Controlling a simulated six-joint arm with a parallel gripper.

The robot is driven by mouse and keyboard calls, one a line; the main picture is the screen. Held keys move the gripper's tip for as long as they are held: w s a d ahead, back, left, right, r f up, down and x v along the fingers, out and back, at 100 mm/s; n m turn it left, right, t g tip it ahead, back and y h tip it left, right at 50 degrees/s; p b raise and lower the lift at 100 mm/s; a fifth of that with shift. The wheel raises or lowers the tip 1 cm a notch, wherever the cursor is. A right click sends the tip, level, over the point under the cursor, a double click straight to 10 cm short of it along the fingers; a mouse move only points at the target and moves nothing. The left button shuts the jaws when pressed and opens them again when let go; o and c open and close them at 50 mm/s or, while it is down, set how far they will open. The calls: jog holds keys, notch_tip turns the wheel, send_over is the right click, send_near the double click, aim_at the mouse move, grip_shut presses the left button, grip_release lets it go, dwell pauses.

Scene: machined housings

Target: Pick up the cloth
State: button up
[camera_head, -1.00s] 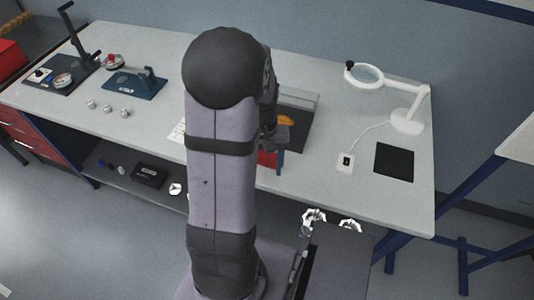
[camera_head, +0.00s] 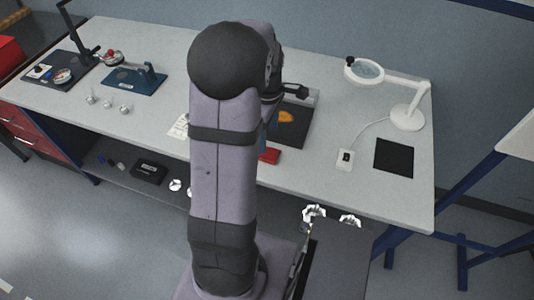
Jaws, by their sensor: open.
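A small orange piece (camera_head: 287,116) lies on a dark mat or tray (camera_head: 300,130) at the middle of the bench; it could be the cloth, but it is too small to be sure. A red piece (camera_head: 270,156) lies near the bench's front edge, partly hidden by my arm; I cannot tell whether it is fabric. My gripper (camera_head: 294,92) is open, mostly behind my arm, over the back of the dark mat and beyond the orange piece. Its fingertips are not clear, and I see nothing held.
A white magnifier lamp (camera_head: 408,117) stands at the right, with a black mat (camera_head: 394,157) and a small white box (camera_head: 345,159) nearby. A blue fixture (camera_head: 135,79) and several small metal parts are at the left. Bare bench lies in between.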

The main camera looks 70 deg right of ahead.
aim_at(267, 154)
jog(key=shift+f, duration=0.15)
jog(key=shift+f+p, duration=0.3)
jog(key=shift+f, duration=0.65)
jog(key=shift+a+f+p, duration=0.15)
jog(key=shift+f+p, duration=0.3)
jog(key=shift+f, duration=0.2)
jog(key=shift+w+f+p, duration=0.1)
jog(key=shift+f+p, duration=0.45)
jog(key=shift+f, duration=1.4)
jog(key=shift+c, duration=0.7)
jog(key=c, duration=1)
